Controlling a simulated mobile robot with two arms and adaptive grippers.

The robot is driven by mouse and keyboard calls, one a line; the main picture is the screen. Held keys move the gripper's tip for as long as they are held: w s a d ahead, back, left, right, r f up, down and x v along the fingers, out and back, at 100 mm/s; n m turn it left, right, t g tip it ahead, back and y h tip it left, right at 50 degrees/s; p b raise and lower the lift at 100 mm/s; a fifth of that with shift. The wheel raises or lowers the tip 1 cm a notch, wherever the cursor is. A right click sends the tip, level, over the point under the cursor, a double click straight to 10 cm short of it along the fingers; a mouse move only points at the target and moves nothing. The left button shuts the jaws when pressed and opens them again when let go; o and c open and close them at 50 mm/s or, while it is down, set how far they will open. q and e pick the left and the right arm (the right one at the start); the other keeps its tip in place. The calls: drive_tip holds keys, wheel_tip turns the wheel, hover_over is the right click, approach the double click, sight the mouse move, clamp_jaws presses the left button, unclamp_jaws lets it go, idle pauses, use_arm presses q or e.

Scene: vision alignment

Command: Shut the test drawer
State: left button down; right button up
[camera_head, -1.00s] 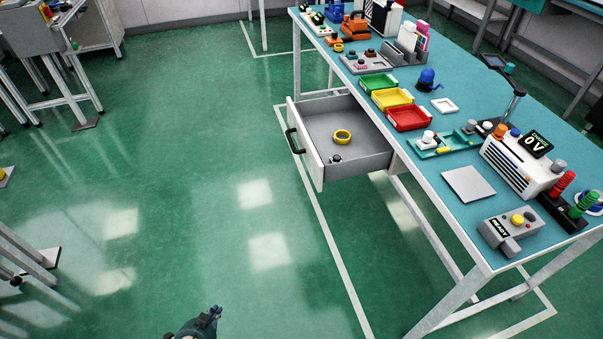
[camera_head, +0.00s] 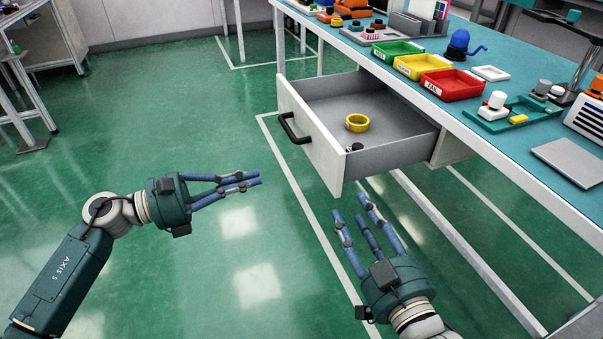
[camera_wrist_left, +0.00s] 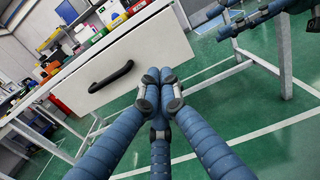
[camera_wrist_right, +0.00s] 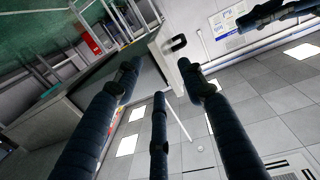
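The test drawer (camera_head: 322,158) hangs pulled out from under the blue-topped workbench, its white front facing left with a black handle (camera_head: 293,129). Inside are a yellow ring (camera_head: 357,122) and a small dark item near the front. My left gripper (camera_head: 257,180) is shut and empty, left of the drawer front and apart from it; the left wrist view shows the front (camera_wrist_left: 155,55) and handle (camera_wrist_left: 112,76) beyond its closed fingertips. My right gripper (camera_head: 352,210) is open and empty, in front of and below the drawer's near corner in the head view. The handle also shows in the right wrist view (camera_wrist_right: 177,43).
The workbench (camera_head: 520,100) carries green, yellow and red trays (camera_head: 453,85), a blue item (camera_head: 460,42) and a teal fixture (camera_head: 515,115) above the drawer. Bench legs stand below at right.

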sight(325, 161)
use_arm(q)
drive_tip(key=x, duration=1.2)
drive_tip(key=shift+d+b, duration=0.35)
drive_tip(key=shift+w+d, duration=0.2)
drive_tip(key=shift+d, duration=0.5)
use_arm(e)
drive_tip(key=shift+s+a+r+t+y, duration=0.15)
drive_tip(key=shift+r+t, duration=0.3)
drive_tip(key=shift+r, duration=0.5)
drive_tip(key=shift+a+r+t+y, duration=0.15)
drive_tip(key=shift+r+t, duration=0.25)
drive_tip(key=shift+r, duration=0.6)
drive_tip(key=shift+s+r+t+y, duration=0.15)
drive_tip(key=shift+r+t, duration=0.3)
drive_tip(key=shift+r, duration=0.5)
drive_tip(key=shift+w, duration=0.1)
